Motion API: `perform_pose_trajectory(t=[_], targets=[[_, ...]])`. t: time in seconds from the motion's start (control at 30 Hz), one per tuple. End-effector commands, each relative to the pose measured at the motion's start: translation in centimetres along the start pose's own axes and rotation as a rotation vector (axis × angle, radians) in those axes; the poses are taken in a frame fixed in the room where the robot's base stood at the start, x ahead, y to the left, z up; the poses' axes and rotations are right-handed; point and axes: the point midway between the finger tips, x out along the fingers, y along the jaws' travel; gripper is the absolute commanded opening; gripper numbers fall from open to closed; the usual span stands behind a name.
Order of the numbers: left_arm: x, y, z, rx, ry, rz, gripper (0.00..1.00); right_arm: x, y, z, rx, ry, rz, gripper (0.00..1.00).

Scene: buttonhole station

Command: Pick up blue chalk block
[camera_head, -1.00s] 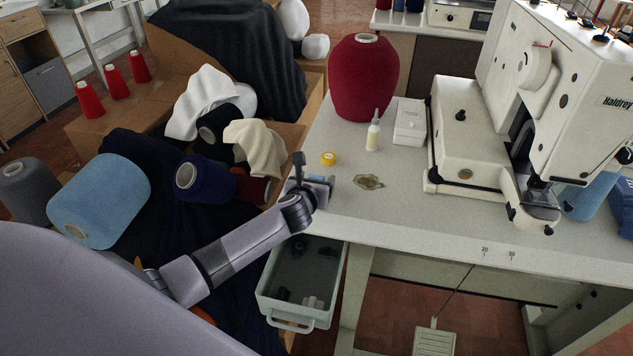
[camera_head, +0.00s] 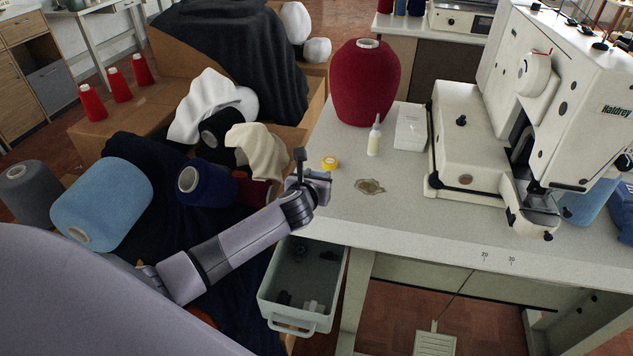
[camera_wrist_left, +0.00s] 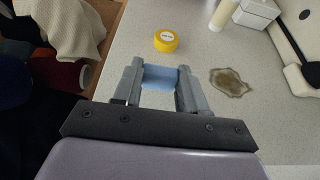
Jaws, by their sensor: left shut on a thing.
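The blue chalk block (camera_wrist_left: 160,77) is between the two fingers of my left gripper (camera_wrist_left: 158,86) in the left wrist view, touched on both sides. My left gripper (camera_head: 318,182) is shut on it at the table's front left corner in the head view. There the block is mostly hidden by the gripper. Whether the block is clear of the tabletop I cannot tell. My right gripper is in neither view.
A yellow tape roll (camera_head: 330,163) lies just behind the gripper, and a brown stain (camera_head: 369,186) is to its right. A glue bottle (camera_head: 374,138), white box (camera_head: 410,126), red cone (camera_head: 364,82) and sewing machine (camera_head: 470,150) stand farther off. An open drawer (camera_head: 292,312) is below.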

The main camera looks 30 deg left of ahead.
Motion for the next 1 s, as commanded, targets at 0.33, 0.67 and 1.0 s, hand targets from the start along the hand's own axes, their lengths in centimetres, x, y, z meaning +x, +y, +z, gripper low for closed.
perform_pose_trajectory(t=[0.33,0.67,1.0], targets=[[-3.6,0.0,9.0,0.001,-0.007,-0.002,0.13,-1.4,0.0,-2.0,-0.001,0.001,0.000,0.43],[-6.1,0.0,14.7,0.000,-0.004,-0.001,0.13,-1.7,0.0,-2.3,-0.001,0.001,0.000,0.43],[-6.8,-0.1,16.0,0.003,0.001,-0.002,0.13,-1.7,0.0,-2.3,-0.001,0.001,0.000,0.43]])
